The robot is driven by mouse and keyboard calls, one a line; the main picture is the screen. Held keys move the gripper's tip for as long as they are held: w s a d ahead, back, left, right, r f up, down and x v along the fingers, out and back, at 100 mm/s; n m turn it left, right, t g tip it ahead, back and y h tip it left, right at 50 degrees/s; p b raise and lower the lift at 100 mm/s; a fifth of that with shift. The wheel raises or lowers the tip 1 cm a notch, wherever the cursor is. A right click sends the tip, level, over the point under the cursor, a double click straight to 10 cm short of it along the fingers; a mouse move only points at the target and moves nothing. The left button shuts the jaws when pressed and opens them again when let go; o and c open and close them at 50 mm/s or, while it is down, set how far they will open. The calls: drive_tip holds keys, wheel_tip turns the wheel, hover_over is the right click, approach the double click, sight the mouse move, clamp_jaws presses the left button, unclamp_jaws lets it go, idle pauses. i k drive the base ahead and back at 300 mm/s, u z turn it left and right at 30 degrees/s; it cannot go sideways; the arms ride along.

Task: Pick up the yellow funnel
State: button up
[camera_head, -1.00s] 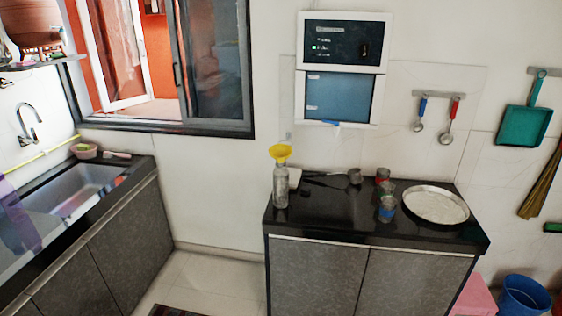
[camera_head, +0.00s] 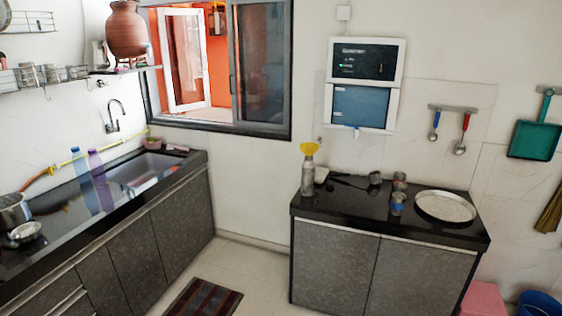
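The yellow funnel (camera_head: 310,149) sits on the mouth of a clear-grey bottle (camera_head: 308,177). The bottle stands upright at the left end of the black counter (camera_head: 345,208) on the right-hand cabinet. The funnel's wide end faces up. My gripper is not in view, and nothing is touching the funnel.
Cups (camera_head: 397,202), dark utensils and a round steel tray (camera_head: 445,206) share the counter. At left, a sink counter holds two tall bottles (camera_head: 100,180) and a pot (camera_head: 13,214). A clay pot (camera_head: 126,32) stands on a shelf. The floor between is open, with a striped mat (camera_head: 204,304).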

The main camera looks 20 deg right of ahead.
sight(308, 149)
drive_tip(key=u, duration=0.05)
drive_tip(key=k, duration=0.5)
drive_tip(key=u, duration=0.7)
drive_tip(key=i, duration=2)
drive_tip(key=z, duration=0.4)
drive_tip(key=i, duration=1.1)
drive_tip(key=z, duration=0.5)
